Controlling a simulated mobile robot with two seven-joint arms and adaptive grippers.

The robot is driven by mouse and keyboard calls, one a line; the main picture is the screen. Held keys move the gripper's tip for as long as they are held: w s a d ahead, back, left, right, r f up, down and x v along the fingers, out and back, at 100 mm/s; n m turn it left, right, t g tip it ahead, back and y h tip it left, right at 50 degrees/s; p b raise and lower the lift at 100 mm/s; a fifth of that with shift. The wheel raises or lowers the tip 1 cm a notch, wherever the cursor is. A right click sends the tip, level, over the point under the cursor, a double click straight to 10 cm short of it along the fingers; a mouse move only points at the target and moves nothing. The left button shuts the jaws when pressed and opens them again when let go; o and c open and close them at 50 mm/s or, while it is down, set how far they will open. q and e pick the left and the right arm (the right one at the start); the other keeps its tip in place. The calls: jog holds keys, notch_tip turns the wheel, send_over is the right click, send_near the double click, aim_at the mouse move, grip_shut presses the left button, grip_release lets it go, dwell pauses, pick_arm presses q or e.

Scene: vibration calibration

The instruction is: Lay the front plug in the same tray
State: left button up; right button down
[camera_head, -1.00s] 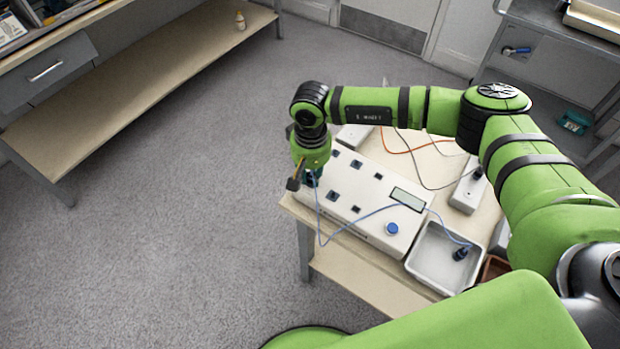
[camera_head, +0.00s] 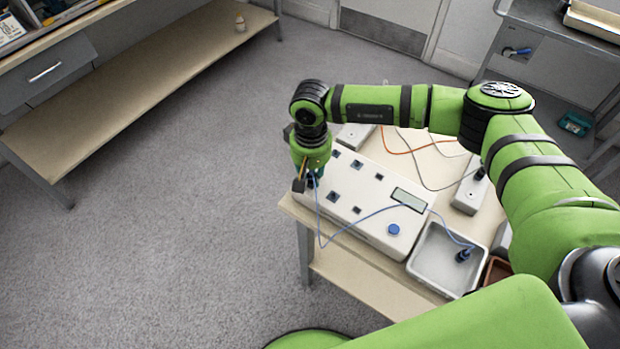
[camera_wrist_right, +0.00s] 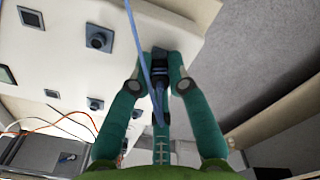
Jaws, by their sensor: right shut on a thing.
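My right gripper (camera_head: 309,182) is at the left end of the white socket unit (camera_head: 368,213). In the right wrist view its teal fingers (camera_wrist_right: 158,85) are shut on a dark plug (camera_wrist_right: 158,97) with a blue cord. I cannot tell whether the plug is still seated in its socket. The grey tray (camera_head: 432,262) stands at the unit's front right end. A dark blue plug (camera_head: 463,255) lies in it, on the blue cord (camera_head: 345,228) that loops over the unit. My left gripper is out of view.
The unit has several dark sockets, a display (camera_head: 408,200) and a blue button (camera_head: 393,229). A brown tray (camera_head: 497,270) is right of the grey one. A white power strip (camera_head: 470,191) with a black plug lies behind, near orange and grey cords. The floor at left is clear.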

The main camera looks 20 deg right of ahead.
jog(key=shift+s+f+n+b, duration=0.1)
jog(key=shift+f+n+b, duration=0.05)
jog(key=shift+n+b, duration=2)
jog(key=shift+n+b, duration=1.65)
jog(key=shift+n, duration=1.1)
jog(key=c, duration=1.1)
grip_release()
jog(key=shift+c, duration=0.4)
jog(key=shift+m+b, duration=0.55)
jog(key=shift+m, duration=1.45)
